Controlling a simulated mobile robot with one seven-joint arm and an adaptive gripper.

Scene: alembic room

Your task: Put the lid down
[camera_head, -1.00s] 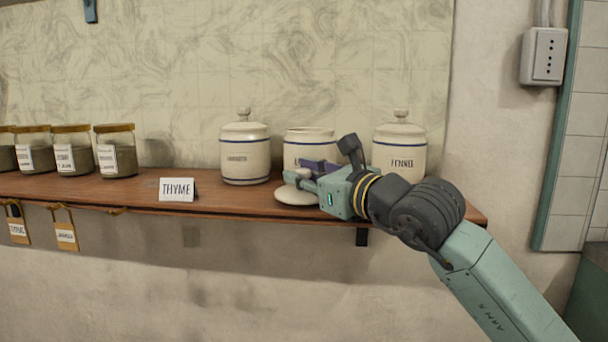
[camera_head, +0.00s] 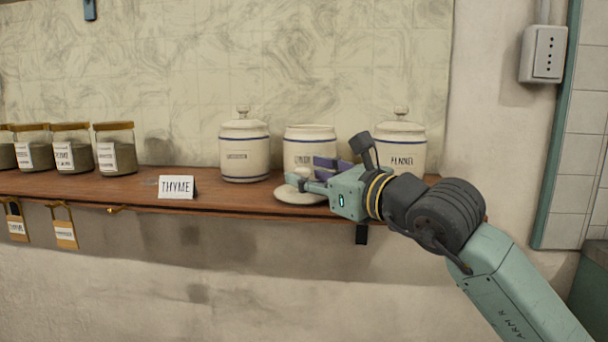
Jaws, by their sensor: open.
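The cream lid (camera_head: 290,195) lies on the wooden shelf (camera_head: 235,196) at its front edge, in front of the middle jar. Its knob (camera_head: 302,173) points up beside my fingertips. My gripper (camera_head: 311,178) is open at the knob, coming in from the right; whether a finger touches it I cannot tell. The middle jar (camera_head: 309,137) stands lidless behind, its label partly hidden by my gripper.
A lidded jar (camera_head: 245,150) stands left of the open one, and a lidded fennel jar (camera_head: 399,141) stands right, partly behind my arm. A THYME card (camera_head: 176,187) and several glass jars (camera_head: 115,150) are farther left. Tags hang under the shelf edge.

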